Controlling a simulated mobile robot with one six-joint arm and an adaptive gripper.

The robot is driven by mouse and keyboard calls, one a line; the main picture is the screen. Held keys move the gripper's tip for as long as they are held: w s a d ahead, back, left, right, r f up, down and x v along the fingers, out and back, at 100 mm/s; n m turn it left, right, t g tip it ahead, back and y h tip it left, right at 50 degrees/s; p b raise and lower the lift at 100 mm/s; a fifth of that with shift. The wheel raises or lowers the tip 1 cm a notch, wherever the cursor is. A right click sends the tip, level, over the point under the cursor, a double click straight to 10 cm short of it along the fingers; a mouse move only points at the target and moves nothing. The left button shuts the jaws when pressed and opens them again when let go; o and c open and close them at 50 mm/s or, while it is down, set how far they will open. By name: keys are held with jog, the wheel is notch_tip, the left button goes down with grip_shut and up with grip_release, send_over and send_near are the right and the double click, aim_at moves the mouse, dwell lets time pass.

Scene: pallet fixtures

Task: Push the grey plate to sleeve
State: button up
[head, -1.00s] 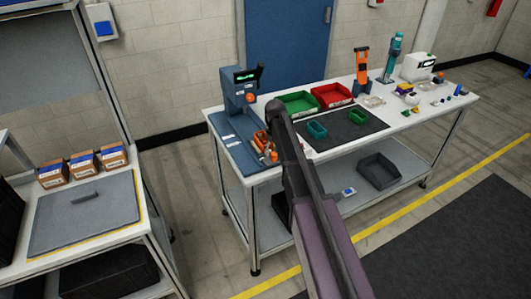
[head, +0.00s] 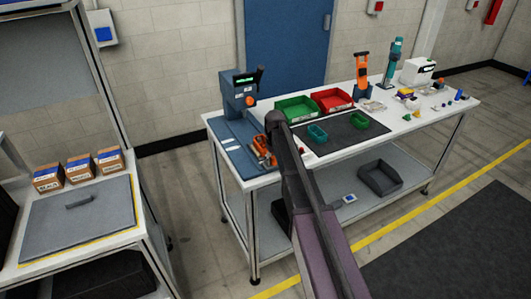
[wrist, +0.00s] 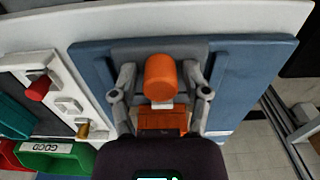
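In the wrist view a grey flat piece (wrist: 120,50) lies on a blue base plate (wrist: 245,75). An orange cylinder (wrist: 159,78) and an orange block (wrist: 162,121) stand in front of it. My gripper (wrist: 160,86) is open, one finger on each side of the orange cylinder, with gaps. The fingertips are close to the grey piece; I cannot tell if they touch it. In the head view my arm hides part of the blue base plate (head: 230,145). A grey plate with a handle (head: 50,232) lies on the left bench. I cannot identify a sleeve.
A blue-grey device with a screen (head: 239,93) stands at the base plate's back. Green (head: 295,108) and red (head: 333,99) bins are beyond my arm. Cartons (head: 78,173) stand behind the left bench's grey plate. Open floor (head: 190,220) separates the benches.

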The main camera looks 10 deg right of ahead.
aim_at(257, 136)
grip_shut()
jog(key=shift+w+a, duration=0.8)
jog(key=shift+w, duration=1.65)
jog(key=shift+w+a, duration=0.8)
jog(key=shift+w, duration=1.7)
jog(key=shift+w+a, duration=0.8)
jog(key=shift+w, duration=1.65)
jog(key=shift+o, duration=1.9)
grip_release()
jog(key=shift+r, duration=0.1)
